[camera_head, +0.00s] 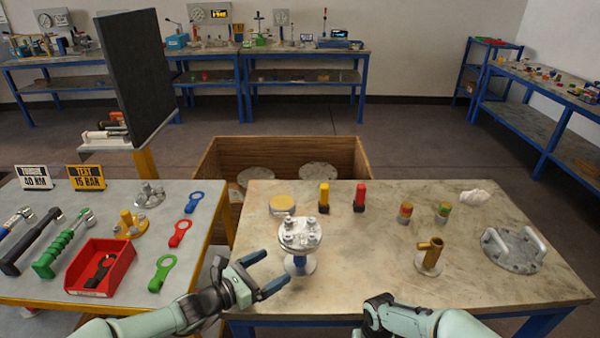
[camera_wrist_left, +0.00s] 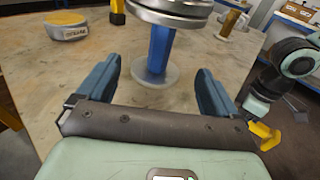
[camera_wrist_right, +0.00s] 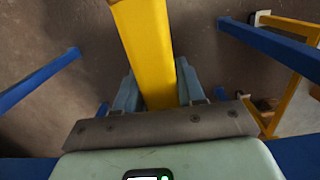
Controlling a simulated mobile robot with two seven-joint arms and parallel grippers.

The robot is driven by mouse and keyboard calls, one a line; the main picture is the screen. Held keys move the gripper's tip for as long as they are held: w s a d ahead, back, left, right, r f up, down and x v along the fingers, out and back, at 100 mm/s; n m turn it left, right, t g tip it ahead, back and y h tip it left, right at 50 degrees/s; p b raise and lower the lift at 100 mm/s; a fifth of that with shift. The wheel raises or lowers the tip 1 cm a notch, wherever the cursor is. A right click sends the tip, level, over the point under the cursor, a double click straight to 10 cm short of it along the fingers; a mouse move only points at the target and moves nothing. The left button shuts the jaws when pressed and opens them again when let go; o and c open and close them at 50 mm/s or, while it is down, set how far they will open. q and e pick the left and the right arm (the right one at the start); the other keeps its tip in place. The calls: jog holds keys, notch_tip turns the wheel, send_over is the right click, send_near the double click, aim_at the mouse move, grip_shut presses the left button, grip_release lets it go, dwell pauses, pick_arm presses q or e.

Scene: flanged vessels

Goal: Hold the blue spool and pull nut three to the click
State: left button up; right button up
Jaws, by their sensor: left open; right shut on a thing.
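The blue spool (camera_head: 299,262) stands upright near the table's front edge, with a metal flange (camera_head: 300,231) carrying several nuts on top and a round foot below. Which nut is three I cannot tell. My left gripper (camera_head: 270,272) is open and empty, low at the spool's left. In the left wrist view the spool (camera_wrist_left: 159,52) stands ahead, centred between the finger lines, with both fingers clear of it. My right gripper (camera_wrist_right: 155,88) is shut on a yellow bar (camera_wrist_right: 145,40), in front of the table's front edge. The bar's far end is out of view.
Behind the spool are a round tin (camera_head: 282,205), a yellow bottle (camera_head: 324,197) and a red bottle (camera_head: 359,197). A brass fitting (camera_head: 429,257) and a handled plate (camera_head: 514,250) stand to the right. A red tray (camera_head: 101,268) and wrenches lie on the left table.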

aim_at(297, 265)
pick_arm(q)
jog(key=shift+b+x, duration=0.45)
jog(key=shift+x, duration=4.1)
jog(key=shift+c, duration=0.3)
jog(key=c, duration=1.4)
jog(key=shift+c, duration=0.2)
